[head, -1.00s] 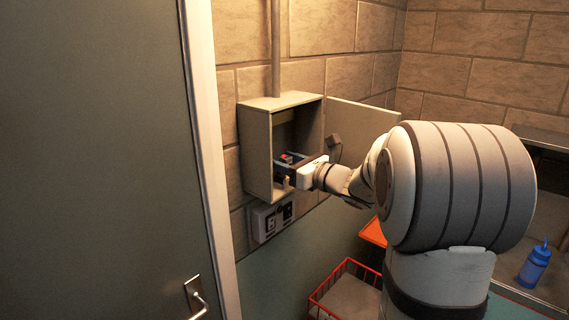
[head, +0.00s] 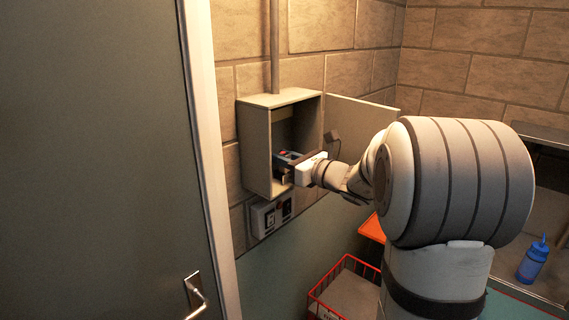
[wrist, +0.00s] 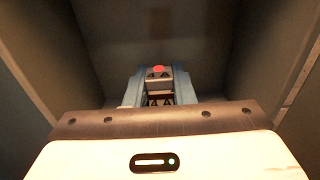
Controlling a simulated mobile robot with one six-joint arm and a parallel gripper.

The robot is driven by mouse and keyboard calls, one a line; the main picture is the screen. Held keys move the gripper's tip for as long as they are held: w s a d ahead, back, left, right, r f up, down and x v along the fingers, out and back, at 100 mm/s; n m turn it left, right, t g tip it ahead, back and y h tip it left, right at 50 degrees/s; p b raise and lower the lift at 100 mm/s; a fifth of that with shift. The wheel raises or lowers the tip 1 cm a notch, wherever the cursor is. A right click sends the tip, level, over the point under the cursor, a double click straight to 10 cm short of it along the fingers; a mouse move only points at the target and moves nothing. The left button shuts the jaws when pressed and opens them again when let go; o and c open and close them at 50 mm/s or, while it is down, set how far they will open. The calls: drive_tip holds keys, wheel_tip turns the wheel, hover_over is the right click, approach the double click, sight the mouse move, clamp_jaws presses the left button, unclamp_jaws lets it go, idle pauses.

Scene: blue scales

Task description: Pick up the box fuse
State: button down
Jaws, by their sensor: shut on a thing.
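The box fuse (wrist: 158,74) is a small pale block with a red top and dark triangle marks. It is between the two blue-grey fingers of my gripper (wrist: 157,84) in the wrist view, and they are shut on it. In the head view my gripper (head: 287,158) reaches into the open grey fuse box (head: 257,150) on the wall. The fuse is mostly hidden there by the fingers. I cannot tell whether it still touches the box.
The fuse box door (head: 355,125) stands open to the right, behind my arm. A socket panel (head: 271,213) is just below the box. A red wire basket (head: 345,285) is on the floor below. A blue bottle (head: 533,263) stands at far right.

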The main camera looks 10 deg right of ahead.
sight(286, 154)
drive_tip(key=shift+r, duration=0.15)
drive_tip(key=shift+r, duration=0.25)
drive_tip(key=r, duration=0.1)
drive_tip(key=b, duration=0.1)
drive_tip(key=r, duration=0.1)
drive_tip(key=shift+s+r, duration=0.25)
drive_tip(key=shift+r, duration=0.1)
drive_tip(key=s+d+b, duration=0.1)
drive_tip(key=s+b, duration=0.1)
drive_tip(key=s, duration=0.6)
drive_tip(key=s+d+b, duration=0.2)
drive_tip(key=s, duration=0.7)
drive_tip(key=shift+d+b, duration=0.3)
drive_tip(key=shift+b, duration=0.05)
drive_tip(key=shift+r, duration=0.2)
drive_tip(key=shift+r+p, duration=1.45)
drive_tip(key=shift+r, duration=0.05)
drive_tip(key=shift+r, duration=0.1)
